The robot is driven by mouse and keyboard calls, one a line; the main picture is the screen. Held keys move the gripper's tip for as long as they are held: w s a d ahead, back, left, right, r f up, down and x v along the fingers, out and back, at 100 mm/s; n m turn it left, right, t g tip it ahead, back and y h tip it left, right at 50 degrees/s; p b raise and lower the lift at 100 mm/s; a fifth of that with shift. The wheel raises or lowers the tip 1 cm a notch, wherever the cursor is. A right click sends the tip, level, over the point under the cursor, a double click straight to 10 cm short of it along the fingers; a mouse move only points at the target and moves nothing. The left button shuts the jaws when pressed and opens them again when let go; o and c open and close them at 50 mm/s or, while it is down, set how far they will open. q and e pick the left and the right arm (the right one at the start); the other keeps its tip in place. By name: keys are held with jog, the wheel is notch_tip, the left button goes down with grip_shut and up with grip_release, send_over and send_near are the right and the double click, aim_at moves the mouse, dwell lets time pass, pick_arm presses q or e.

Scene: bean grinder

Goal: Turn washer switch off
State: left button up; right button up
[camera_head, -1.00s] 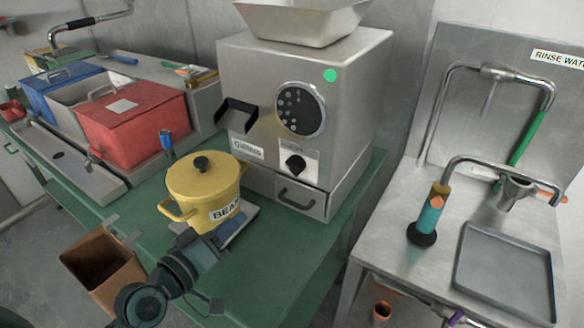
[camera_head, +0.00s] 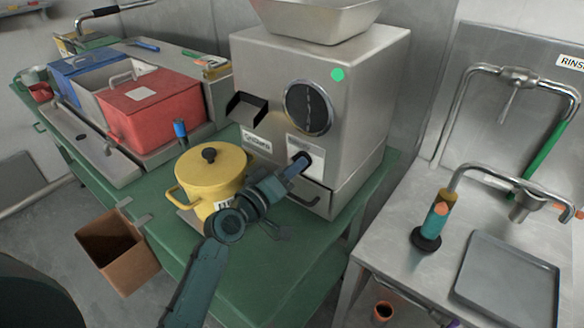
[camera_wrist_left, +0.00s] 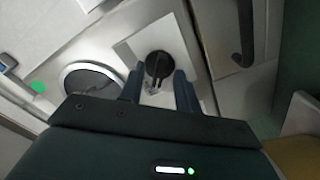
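The only switch I can make out is a black round knob (camera_wrist_left: 158,68) on a white plate (camera_head: 305,147) on the front of a steel grinder-like machine (camera_head: 345,95). My left gripper (camera_head: 299,163) reaches this knob, and its hand mostly hides the knob in the head view. In the left wrist view, the left gripper's two fingers (camera_wrist_left: 159,88) are apart, one on each side of the knob's lower part. A gap seems to show between the fingers and the knob; contact is unclear. My right gripper is in neither view.
A yellow lidded pot (camera_head: 212,172) stands close beside my left arm on the green table (camera_head: 270,270). A drawer handle (camera_wrist_left: 244,35) is near the knob. A brown bin (camera_head: 118,245) hangs at the table's front. A rinse sink counter (camera_head: 400,225) stands at right.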

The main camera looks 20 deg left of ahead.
pick_arm(q)
jog(key=shift+w, duration=0.1)
jog(key=shift+c, duration=0.4)
grip_shut()
jog(key=shift+m, duration=0.3)
jog(key=shift+m+p, duration=0.75)
jog(key=shift+m, duration=3.95)
